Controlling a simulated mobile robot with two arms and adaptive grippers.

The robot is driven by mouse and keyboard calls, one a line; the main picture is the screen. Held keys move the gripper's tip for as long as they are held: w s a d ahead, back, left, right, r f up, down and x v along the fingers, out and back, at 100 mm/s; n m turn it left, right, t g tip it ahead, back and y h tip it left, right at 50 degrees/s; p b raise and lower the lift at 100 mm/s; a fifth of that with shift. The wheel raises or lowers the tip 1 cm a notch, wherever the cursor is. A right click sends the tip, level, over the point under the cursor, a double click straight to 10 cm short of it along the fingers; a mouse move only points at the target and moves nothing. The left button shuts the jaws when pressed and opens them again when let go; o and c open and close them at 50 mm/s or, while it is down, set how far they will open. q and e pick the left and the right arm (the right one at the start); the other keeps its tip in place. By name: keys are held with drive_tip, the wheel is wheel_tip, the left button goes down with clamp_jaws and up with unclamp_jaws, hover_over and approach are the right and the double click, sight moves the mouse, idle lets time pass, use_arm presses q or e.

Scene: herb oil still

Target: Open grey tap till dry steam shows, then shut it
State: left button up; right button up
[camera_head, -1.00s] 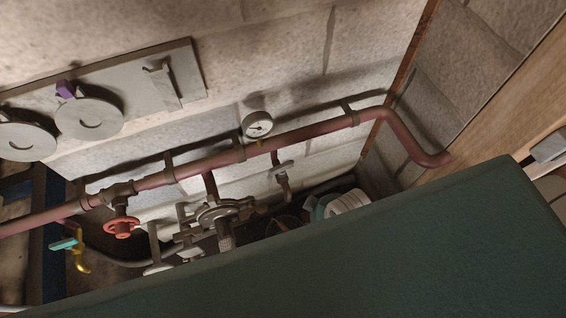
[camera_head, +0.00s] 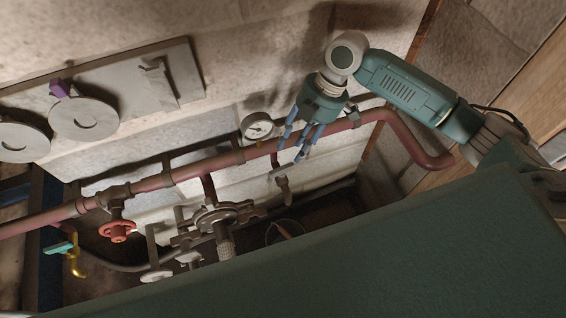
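A small grey tap (camera_head: 283,184) hangs on a short branch below the red-brown steam pipe (camera_head: 200,167), right of the middle. My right gripper (camera_head: 291,152) comes down from the upper right, its blue fingers in front of the pipe. No steam shows at the tap. My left gripper is not in view.
A round gauge (camera_head: 257,127) sits just left of my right gripper. A red handwheel (camera_head: 117,231), a teal-handled brass tap (camera_head: 73,255) and a grey valve assembly (camera_head: 215,215) are further left. A bucket (camera_head: 284,232) stands below the tap.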

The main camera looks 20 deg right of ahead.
sight(282, 167)
drive_tip(key=x, duration=0.4)
drive_tip(key=p+x, duration=0.1)
drive_tip(key=x, duration=0.4)
drive_tip(key=shift+w+d+f, duration=0.1)
drive_tip(key=shift+w+f, duration=0.2)
clamp_jaws()
drive_tip(key=shift+s+r+m+p, duration=0.1)
drive_tip(key=shift+r+m+p, duration=0.15)
drive_tip(key=shift+m+p, duration=0.5)
drive_tip(key=shift+f+t+p, duration=0.1)
drive_tip(key=shift+t+p, duration=0.2)
drive_tip(key=shift+f, duration=0.1)
